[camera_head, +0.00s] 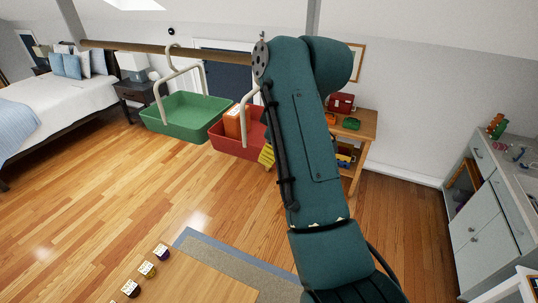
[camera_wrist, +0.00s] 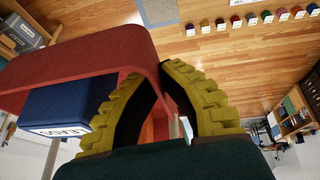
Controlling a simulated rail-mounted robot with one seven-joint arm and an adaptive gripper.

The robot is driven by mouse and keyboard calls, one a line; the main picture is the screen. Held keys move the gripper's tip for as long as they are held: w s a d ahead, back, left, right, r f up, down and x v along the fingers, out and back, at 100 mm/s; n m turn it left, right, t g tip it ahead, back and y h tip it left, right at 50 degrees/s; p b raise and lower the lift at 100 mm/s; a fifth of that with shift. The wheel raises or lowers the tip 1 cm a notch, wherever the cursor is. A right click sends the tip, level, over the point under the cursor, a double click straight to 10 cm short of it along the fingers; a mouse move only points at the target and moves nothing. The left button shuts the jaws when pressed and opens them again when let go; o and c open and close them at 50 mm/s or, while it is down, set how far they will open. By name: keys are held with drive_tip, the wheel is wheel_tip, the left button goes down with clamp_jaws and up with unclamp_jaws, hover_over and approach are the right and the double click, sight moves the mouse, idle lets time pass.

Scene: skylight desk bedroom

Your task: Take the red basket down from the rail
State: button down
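The red basket (camera_head: 229,145) hangs at the near end of the wooden rail (camera_head: 130,47) by a cream handle (camera_head: 246,105). My arm hides its right side and the rail's end. An orange box (camera_head: 235,122) stands in it. In the wrist view the red basket wall (camera_wrist: 90,50) fills the upper left, with a blue labelled box (camera_wrist: 68,108) beside it. My gripper (camera_wrist: 165,70) has its yellow fingertips close together, with the red wall edge between them. In the head view only a little of my gripper (camera_head: 266,155) shows, at the basket's right side.
A green basket (camera_head: 187,118) hangs left of the red one, close beside it. A wooden shelf table (camera_head: 358,128) with toys stands behind my arm. A grey cabinet (camera_head: 487,205) is at the right. A table with small jars (camera_head: 148,269) is in front. Open floor lies at the left.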

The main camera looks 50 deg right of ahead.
drive_tip(key=shift+r, duration=0.1)
drive_tip(key=shift+r, duration=1.65)
drive_tip(key=a+b, duration=0.1)
drive_tip(key=a, duration=0.1)
drive_tip(key=s+a+b, duration=0.1)
drive_tip(key=a+b, duration=0.1)
drive_tip(key=a, duration=0.1)
drive_tip(key=shift+s+a+f+b, duration=0.15)
drive_tip(key=shift+s+a+b, duration=0.2)
drive_tip(key=shift+f, duration=0.15)
